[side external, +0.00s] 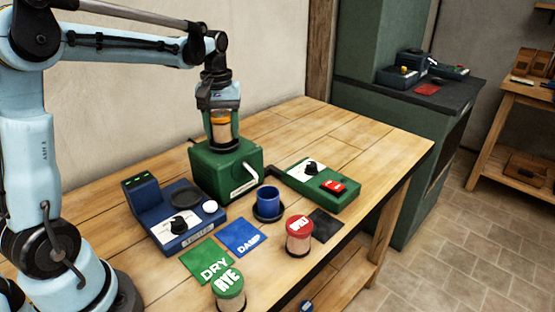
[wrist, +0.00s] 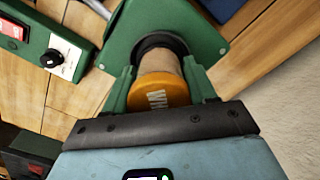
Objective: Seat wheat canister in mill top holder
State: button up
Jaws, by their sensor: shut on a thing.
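The wheat canister (side external: 221,131), with an orange lid and a pale body, stands upright over the green mill (side external: 228,170). In the wrist view its lid (wrist: 160,92) shows part of a label starting "WH". My gripper (side external: 220,118) is shut on the canister, one green finger on each side, also seen in the wrist view (wrist: 160,85). The canister's lower end meets the dark round holder (wrist: 158,44) on the mill top. I cannot tell how deep it sits, as its lower end is hidden.
A green-lidded RYE canister (side external: 228,288) and a red-lidded canister (side external: 299,236) stand in front. A blue cup (side external: 268,200), a blue scale-like device (side external: 178,215), DRY (side external: 207,260) and DAMP (side external: 241,238) mats, and a green switch box (side external: 318,184) surround the mill. The table's back right is clear.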

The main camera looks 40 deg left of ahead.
aim_at(221, 114)
jog(key=shift+f, duration=0.45)
jog(key=o, duration=0.9)
jog(key=shift+r, duration=5.45)
jog(key=s+d+f+m+t, duration=0.2)
jog(key=s+d+f+m, duration=0.1)
jog(key=d, duration=0.1)
jog(key=s+d+f+m+t, duration=0.2)
jog(key=s+d+f+m, duration=0.1)
jog(key=s+d+f, duration=0.1)
jog(key=s+d+f+m+t, duration=0.3)
jog(key=s+d, duration=0.1)
jog(key=d, duration=0.2)
jog(key=shift+f+m, duration=0.3)
jog(key=shift+f, duration=0.05)
